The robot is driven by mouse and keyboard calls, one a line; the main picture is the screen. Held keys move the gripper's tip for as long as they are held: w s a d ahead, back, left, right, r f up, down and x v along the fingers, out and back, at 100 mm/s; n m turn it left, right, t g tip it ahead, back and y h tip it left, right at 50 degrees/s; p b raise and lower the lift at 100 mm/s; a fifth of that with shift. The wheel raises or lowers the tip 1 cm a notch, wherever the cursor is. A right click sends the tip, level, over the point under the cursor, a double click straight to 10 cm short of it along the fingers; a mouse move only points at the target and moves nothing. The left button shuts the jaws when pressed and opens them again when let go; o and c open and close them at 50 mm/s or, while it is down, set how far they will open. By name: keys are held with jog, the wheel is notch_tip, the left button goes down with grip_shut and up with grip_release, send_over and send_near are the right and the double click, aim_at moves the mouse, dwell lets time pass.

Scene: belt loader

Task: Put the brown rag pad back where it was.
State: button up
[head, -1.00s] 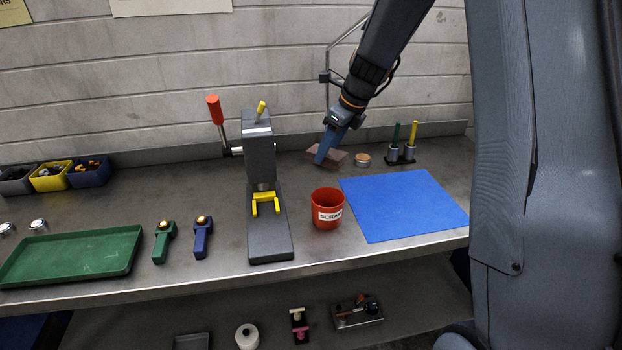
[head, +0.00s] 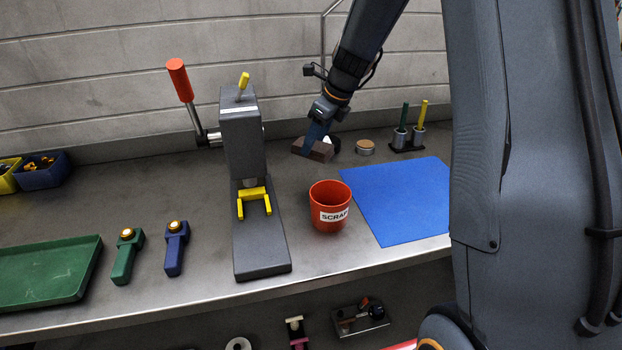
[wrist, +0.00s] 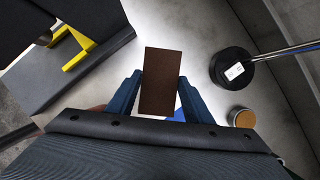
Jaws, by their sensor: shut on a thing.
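The brown rag pad (wrist: 160,82) is between the two blue fingers of my gripper (wrist: 158,92) in the wrist view, and my gripper is shut on it. In the head view the brown rag pad (head: 312,150) shows at the fingertips of my gripper (head: 316,142), towards the back of the bench, behind the red scrap cup. It looks tilted in the head view. I cannot tell whether its underside touches the bench.
A red scrap cup (head: 328,216) stands in front, with a blue mat (head: 398,200) to its right. A grey press (head: 243,140) with a red-handled lever stands left. A round tin (head: 365,148) and a pen holder (head: 406,146) are right. A dark round lamp base (wrist: 232,68) shows in the wrist view.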

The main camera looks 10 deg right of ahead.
notch_tip(320, 180, down, 9)
jog(key=shift+f+p, duration=0.1)
jog(key=shift+p, duration=0.85)
jog(key=shift+f, duration=0.2)
jog(key=o, duration=1)
jog(key=shift+r, duration=0.1)
jog(key=shift+s+d+r, duration=0.1)
jog(key=shift+d+r, duration=0.05)
jog(key=shift+r, duration=0.35)
jog(key=b+v, duration=0.2)
jog(key=v, duration=0.9)
jog(key=shift+b, duration=0.35)
jog(key=shift+s, duration=0.15)
